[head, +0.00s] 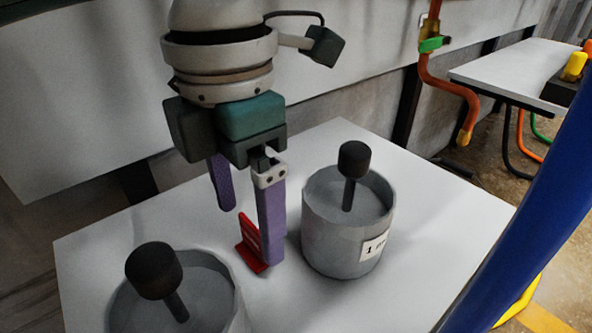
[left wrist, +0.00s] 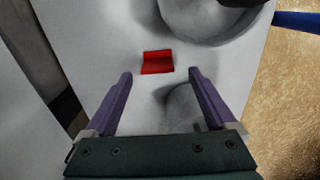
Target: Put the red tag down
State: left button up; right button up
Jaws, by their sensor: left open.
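The red tag (head: 250,244) stands on the white table, a small bent red piece with one upright face, between two grey pots. In the left wrist view the red tag (left wrist: 158,62) lies ahead of and between my fingertips, apart from both. My left gripper (head: 246,234) points down over the table with its purple fingers spread. One finger hides part of the tag in the head view. The left gripper (left wrist: 160,74) is open and empty in the left wrist view. My right gripper is not in view.
A grey pot (head: 318,228) with a black-knobbed lid and a white label stands right of the tag. Another grey pot (head: 226,290) with a black knob stands front left. The white table (head: 430,235) is clear at right. A blue post (head: 540,190) crosses the right side.

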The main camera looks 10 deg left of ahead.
aim_at(251, 225)
pick_arm(q)
jog(key=f+b, duration=0.3)
jog(key=f, duration=0.1)
jog(key=shift+w+f, duration=0.1)
jog(key=shift+w, duration=0.15)
jog(key=c, duration=1.4)
jog(key=shift+r, duration=0.2)
